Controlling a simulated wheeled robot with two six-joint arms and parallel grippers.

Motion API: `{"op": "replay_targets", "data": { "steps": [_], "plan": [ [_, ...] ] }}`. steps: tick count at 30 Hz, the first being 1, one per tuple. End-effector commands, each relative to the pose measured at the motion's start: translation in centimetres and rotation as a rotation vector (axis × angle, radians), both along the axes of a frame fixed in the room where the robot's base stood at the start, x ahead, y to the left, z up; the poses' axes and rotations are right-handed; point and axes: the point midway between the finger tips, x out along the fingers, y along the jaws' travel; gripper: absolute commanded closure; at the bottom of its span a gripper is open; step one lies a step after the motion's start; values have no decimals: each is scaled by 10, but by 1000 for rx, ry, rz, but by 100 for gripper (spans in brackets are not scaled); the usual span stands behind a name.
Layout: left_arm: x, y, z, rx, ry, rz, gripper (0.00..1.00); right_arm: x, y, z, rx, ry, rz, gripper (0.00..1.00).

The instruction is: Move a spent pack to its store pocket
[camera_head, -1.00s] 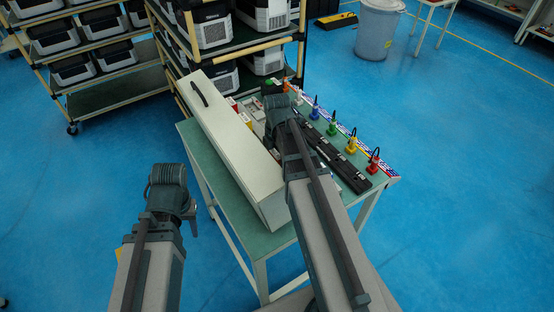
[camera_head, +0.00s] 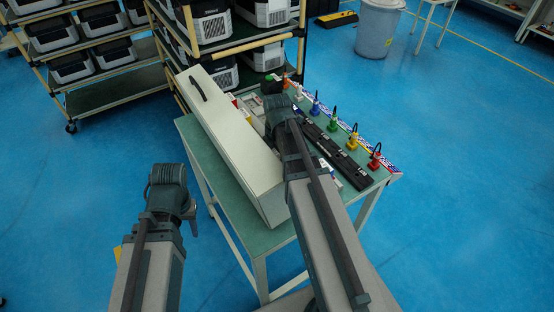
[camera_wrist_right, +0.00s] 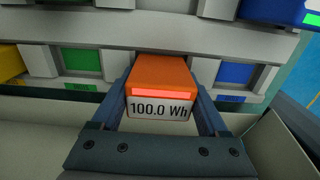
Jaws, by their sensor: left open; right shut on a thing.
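An orange pack (camera_wrist_right: 162,76) fills the space between the fingers of my right gripper (camera_wrist_right: 165,110). Its end facing me has a glowing red bar and a label reading 100.0 Wh. The pack is in line with a gap between a green pocket (camera_wrist_right: 82,60) and a blue pocket (camera_wrist_right: 234,74) in a pale rack (camera_wrist_right: 60,14). I cannot tell how deep its far end sits. In the head view, my right wrist hides the pack. My left gripper (camera_head: 191,214) is open and empty, left of the table over the floor.
A long pale box with a black handle (camera_head: 235,140) stands on the green table (camera_head: 215,165). Colored plugs, such as a red one (camera_head: 375,158), line the right edge beside a black strip (camera_head: 335,150). Shelves (camera_head: 110,88) stand behind.

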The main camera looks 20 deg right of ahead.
Motion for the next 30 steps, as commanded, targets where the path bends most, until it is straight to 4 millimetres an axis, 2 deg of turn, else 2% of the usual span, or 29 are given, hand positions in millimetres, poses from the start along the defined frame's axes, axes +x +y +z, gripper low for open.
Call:
{"op": "replay_targets", "data": {
  "steps": [11,12,15,23,30],
  "plan": [
    [0,0,-8,0,0,0,55,0,0,-8,0,0,0,100],
    [0,0,-7,0,0,0,55,0,0,-7,0,0,0,17],
    [0,0,-7,0,0,0,55,0,0,-7,0,0,0,0],
    [0,0,-6,0,0,0,55,0,0,-6,0,0,0,0],
    [0,0,5,0,0,0,55,0,0,5,0,0,0,0]
  ]
}}
